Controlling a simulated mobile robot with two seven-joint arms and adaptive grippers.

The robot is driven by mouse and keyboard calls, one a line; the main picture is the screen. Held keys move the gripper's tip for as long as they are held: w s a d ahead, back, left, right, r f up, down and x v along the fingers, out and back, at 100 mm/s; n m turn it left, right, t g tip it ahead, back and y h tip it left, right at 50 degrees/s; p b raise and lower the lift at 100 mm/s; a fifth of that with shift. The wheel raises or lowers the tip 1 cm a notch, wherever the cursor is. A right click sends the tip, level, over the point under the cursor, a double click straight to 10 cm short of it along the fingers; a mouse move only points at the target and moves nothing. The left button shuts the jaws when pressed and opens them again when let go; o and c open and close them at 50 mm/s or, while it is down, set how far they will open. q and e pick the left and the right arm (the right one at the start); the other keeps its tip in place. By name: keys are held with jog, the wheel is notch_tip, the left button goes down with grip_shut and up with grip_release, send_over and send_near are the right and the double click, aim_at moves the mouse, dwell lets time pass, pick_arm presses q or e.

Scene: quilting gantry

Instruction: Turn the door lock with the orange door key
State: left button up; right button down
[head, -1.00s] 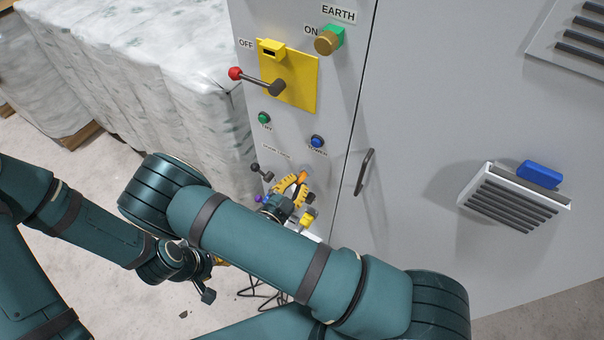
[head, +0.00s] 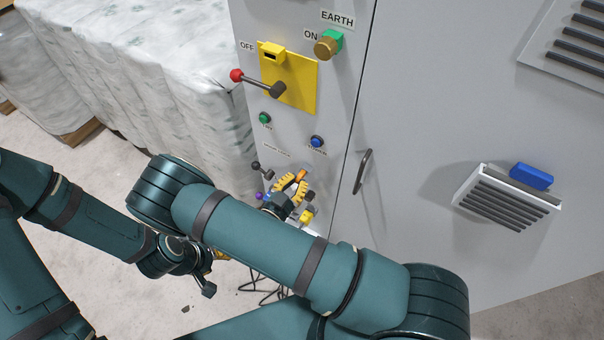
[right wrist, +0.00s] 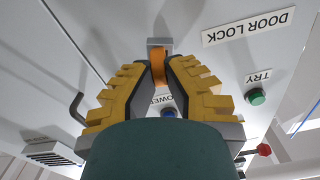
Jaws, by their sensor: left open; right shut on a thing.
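The orange door key (right wrist: 158,70) is held between the yellow fingertips of my right gripper (right wrist: 159,80). In the right wrist view its far end meets a small grey door lock (right wrist: 157,43) on the cabinet face; how deep it sits I cannot tell. The DOOR LOCK label (right wrist: 248,26) is beside it, upside down. In the head view the key (head: 301,175) shows as a small orange piece at my right gripper (head: 290,188), which hides most of the lock area.
The grey cabinet carries a yellow switch plate (head: 301,88) with a red-knobbed lever, a green button (head: 265,118), a blue button (head: 317,141) and a door handle (head: 363,172). Wrapped stacks (head: 150,60) stand at left. Black cables (head: 262,288) lie on the floor below.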

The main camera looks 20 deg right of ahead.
jog(key=c, duration=1)
grip_release()
jog(key=shift+c, duration=0.2)
notch_tip(320, 180, up, 10)
